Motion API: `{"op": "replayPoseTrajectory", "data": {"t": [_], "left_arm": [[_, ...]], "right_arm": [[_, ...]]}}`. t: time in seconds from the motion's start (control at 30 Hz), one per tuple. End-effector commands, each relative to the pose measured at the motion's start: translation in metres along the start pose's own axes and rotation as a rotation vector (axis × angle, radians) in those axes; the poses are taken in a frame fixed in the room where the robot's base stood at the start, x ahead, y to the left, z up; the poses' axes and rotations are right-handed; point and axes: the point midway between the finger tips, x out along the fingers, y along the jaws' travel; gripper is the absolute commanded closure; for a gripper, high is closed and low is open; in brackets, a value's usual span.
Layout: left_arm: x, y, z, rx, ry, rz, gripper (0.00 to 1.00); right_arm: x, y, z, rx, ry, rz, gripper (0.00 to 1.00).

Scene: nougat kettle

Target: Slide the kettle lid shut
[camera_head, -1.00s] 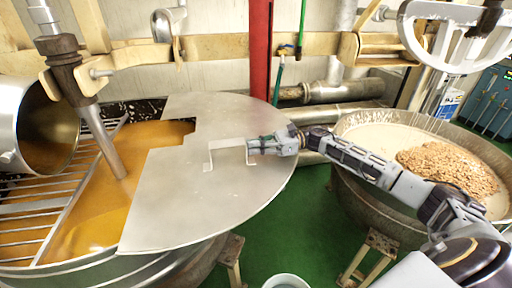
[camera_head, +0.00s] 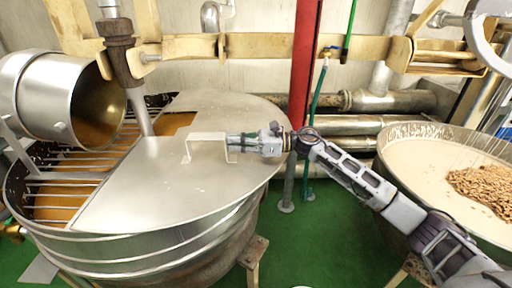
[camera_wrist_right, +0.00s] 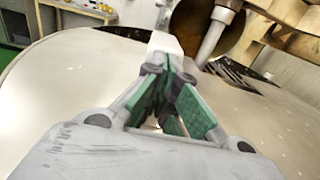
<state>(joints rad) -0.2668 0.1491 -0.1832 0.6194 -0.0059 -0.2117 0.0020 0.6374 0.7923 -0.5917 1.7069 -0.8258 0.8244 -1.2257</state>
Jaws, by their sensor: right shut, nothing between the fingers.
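The kettle (camera_head: 205,232) is a big round steel vessel at the left of the head view. Its flat grey lid (camera_head: 150,195) covers the middle and right of the mouth, its right edge close to the rim. At the left, the grate (camera_head: 62,187) and amber contents still show. The lid's pale bracket handle (camera_head: 205,136) stands upright; it also shows in the wrist view (camera_wrist_right: 163,42). My right gripper (camera_head: 232,142) is shut and empty at the handle's right leg; I cannot tell whether they touch. My left gripper is out of view.
A steel pipe (camera_head: 143,118) comes down at the lid's notched far-left edge. A tilted steel drum (camera_head: 55,98) hangs over the grate. A second kettle (camera_head: 400,150) with cream contents and nuts stands at the right. A red post (camera_head: 303,70) stands behind.

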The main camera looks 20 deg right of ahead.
Motion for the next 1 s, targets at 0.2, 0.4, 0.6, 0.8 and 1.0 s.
{"op": "replayPoseTrajectory", "data": {"t": [0.2, 0.4, 0.6, 0.8, 1.0], "left_arm": [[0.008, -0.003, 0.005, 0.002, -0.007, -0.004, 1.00], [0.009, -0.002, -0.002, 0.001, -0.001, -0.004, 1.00], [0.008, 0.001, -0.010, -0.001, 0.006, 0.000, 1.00], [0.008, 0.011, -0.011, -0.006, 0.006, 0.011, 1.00], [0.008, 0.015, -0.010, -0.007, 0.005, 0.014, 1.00]], "right_arm": [[0.044, 0.001, -0.001, 0.000, -0.002, 0.002, 1.00], [0.070, 0.000, -0.001, 0.001, 0.000, 0.001, 1.00], [0.081, 0.000, 0.000, 0.001, 0.000, 0.000, 1.00], [0.083, 0.000, 0.000, 0.001, -0.001, -0.001, 1.00], [0.083, 0.000, 0.001, 0.000, -0.002, -0.001, 1.00]]}}
